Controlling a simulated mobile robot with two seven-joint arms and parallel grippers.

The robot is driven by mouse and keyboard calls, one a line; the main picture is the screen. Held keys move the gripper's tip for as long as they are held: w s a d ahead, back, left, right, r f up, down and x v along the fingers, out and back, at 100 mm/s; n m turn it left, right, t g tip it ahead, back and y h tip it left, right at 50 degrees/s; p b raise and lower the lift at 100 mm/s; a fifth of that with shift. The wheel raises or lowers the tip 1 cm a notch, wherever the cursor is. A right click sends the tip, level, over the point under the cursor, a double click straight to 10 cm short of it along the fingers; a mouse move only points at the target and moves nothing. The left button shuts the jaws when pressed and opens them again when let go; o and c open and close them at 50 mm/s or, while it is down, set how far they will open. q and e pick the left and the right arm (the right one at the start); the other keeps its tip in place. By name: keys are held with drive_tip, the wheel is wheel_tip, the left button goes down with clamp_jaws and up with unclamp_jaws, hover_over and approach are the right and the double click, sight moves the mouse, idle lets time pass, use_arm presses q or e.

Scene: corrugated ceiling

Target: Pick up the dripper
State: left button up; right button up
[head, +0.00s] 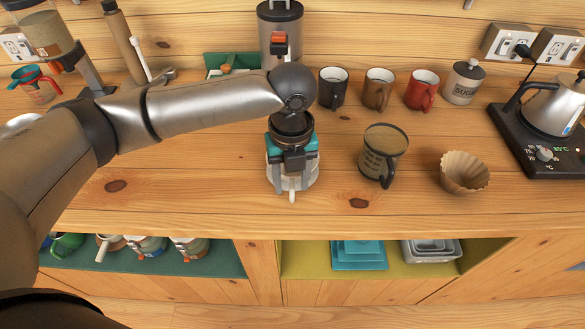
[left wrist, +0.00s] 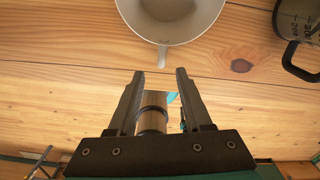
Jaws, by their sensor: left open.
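The white dripper (head: 292,196) stands on the wooden counter under my left gripper (head: 292,182), which hides most of it in the head view. Its small handle points towards the counter's front edge. In the left wrist view the dripper (left wrist: 200,20) is cut off by the top edge, its round opening and handle showing. My left gripper (left wrist: 160,73) is open there, with nothing held between its fingers. The handle is just beyond the fingertips, roughly in line with the gap. I cannot tell whether the fingers touch the dripper. My right gripper is not in view.
A glass measuring jug (head: 382,152) and a paper filter (head: 464,172) stand to the right. Black, brown and red mugs (head: 379,90) and a sugar jar (head: 464,82) are behind. A kettle (head: 552,105) is at far right. The front left counter is clear.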

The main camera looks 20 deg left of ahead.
sight(292, 191)
use_arm(q)
wheel_tip(292, 191, down, 5)
drive_tip(key=shift+w+f+b, duration=0.15)
drive_tip(key=shift+b, duration=0.35)
clamp_jaws()
idle(1.2)
